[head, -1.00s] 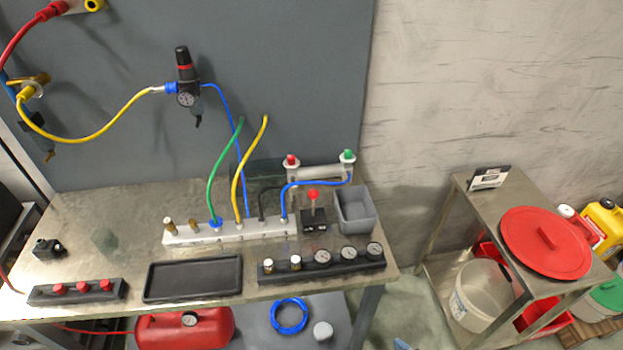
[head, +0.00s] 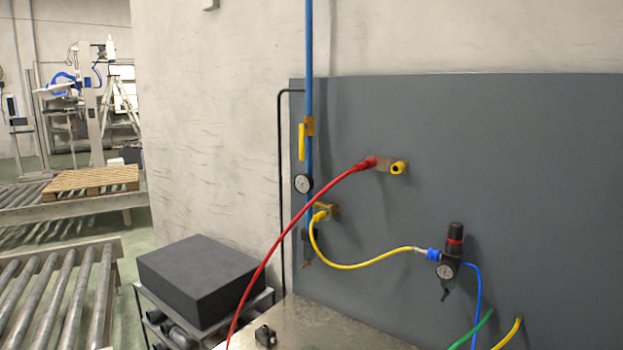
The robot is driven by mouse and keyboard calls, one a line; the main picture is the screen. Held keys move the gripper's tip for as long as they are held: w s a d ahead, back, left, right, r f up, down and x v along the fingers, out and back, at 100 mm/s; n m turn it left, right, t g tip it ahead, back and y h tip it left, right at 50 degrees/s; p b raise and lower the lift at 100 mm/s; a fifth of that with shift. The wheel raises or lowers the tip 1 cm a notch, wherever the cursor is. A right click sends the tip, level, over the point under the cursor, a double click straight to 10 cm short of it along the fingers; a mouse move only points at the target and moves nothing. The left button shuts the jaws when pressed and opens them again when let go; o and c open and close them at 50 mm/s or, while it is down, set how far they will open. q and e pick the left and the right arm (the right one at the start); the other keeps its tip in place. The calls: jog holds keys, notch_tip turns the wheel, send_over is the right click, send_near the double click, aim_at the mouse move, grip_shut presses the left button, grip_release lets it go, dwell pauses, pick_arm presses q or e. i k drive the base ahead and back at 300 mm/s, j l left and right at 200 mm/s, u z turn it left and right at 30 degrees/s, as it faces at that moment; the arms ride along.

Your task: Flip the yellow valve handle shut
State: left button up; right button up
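The yellow valve handle (head: 302,142) is on the blue vertical pipe (head: 309,60) at the left edge of the grey panel. It hangs straight down, in line with the pipe, beside a brass valve body (head: 309,125). A round gauge (head: 303,184) sits on the pipe just below it. Neither of my grippers is in the head view.
A red hose (head: 290,245) arcs up to a fitting on the grey panel (head: 540,170). A yellow hose (head: 365,265) runs to a black regulator (head: 449,260). The metal bench (head: 320,325) is below. A dark block (head: 198,280) stands at the left, near roller conveyors (head: 60,300).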

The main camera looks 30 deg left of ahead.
aim_at(302, 127)
jog(key=u, duration=1.05)
jog(key=i+j+u, duration=0.5)
jog(key=i+j, duration=1.25)
jog(key=j, duration=0.1)
